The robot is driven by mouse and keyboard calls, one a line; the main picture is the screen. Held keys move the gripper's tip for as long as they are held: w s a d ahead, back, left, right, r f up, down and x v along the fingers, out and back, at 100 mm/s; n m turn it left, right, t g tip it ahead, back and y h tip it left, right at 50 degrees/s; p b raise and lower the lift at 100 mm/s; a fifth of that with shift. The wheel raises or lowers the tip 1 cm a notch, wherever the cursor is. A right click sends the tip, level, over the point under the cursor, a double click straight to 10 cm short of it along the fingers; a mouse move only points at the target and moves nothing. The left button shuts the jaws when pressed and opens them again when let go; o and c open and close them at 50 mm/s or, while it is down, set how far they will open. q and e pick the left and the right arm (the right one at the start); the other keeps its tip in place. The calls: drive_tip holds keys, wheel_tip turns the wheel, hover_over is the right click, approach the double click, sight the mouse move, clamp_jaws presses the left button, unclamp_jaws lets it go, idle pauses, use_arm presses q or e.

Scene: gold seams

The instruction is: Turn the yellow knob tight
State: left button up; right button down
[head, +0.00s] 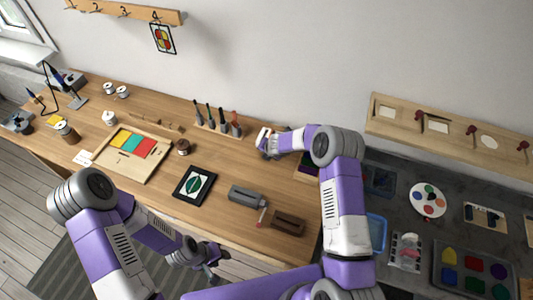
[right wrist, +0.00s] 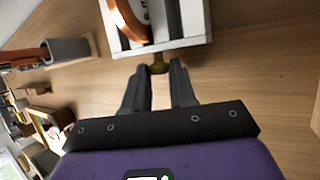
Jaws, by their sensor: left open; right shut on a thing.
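The yellow knob (right wrist: 158,68) is a small brass-coloured knob on the near side of a white box (right wrist: 182,42) in the right wrist view. My right gripper (right wrist: 160,74) has its two fingertips on either side of the knob and is shut on it. In the head view my right gripper (head: 266,148) is at the back of the bench, beside the white box (head: 262,134); the knob is hidden there. My left gripper (head: 212,262) is open and empty, low in front of the bench's front edge.
On the wooden bench (head: 215,215) stand a tool rack (head: 218,130), a tray of coloured panes (head: 120,165), a black-framed leaf picture (head: 194,184), a grey block (head: 247,196) and a brown box (head: 288,223). An orange ring (right wrist: 128,20) sits on the white box.

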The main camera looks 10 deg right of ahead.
drive_tip(key=c, duration=0.9)
unclamp_jaws()
drive_tip(key=shift+b+v, duration=0.5)
drive_tip(key=shift+v, duration=3.3)
